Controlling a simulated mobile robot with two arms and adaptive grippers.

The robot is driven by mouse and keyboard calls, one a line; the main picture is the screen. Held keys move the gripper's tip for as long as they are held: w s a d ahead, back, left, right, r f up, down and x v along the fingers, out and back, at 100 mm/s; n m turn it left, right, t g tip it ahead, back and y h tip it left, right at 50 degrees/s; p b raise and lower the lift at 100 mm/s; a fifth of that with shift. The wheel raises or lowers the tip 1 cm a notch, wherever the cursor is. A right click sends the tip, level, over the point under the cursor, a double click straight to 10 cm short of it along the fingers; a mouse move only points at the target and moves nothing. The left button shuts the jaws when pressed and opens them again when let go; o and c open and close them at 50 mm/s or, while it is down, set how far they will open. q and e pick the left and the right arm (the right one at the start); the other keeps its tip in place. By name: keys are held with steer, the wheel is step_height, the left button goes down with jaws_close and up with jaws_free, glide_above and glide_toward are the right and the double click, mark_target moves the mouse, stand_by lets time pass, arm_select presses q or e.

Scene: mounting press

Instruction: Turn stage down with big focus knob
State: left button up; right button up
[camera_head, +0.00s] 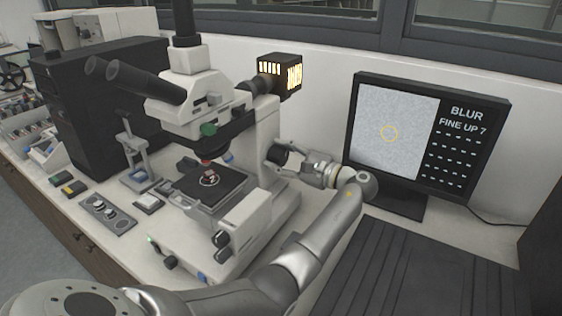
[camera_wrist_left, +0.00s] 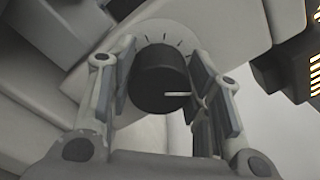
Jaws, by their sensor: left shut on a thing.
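The big black focus knob (camera_head: 278,154) is on the right side of the white microscope (camera_head: 268,128). In the left wrist view the knob (camera_wrist_left: 160,80) faces me, with a white pointer line toward the lower right and dark tick marks above it. My left gripper (camera_head: 289,162) is shut on the knob, one finger on each side; it also fills the left wrist view (camera_wrist_left: 162,88). The dark stage (camera_head: 232,184) lies below the objective, with a round sample on it. The monitor (camera_head: 430,180) reads "BLUR" and "FINE UP 7". My right gripper is not in view.
Two smaller black knobs (camera_head: 221,240) sit low on the microscope's front right. A black lamp box (camera_head: 279,74) is at its upper back. A dark ribbed mat (camera_head: 420,275) lies right of my arm.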

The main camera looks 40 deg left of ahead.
arm_select(q)
steer(key=shift+f+n+b, duration=0.1)
steer(key=shift+n+b, duration=0.25)
steer(key=shift+n, duration=0.25)
steer(key=o, duration=1)
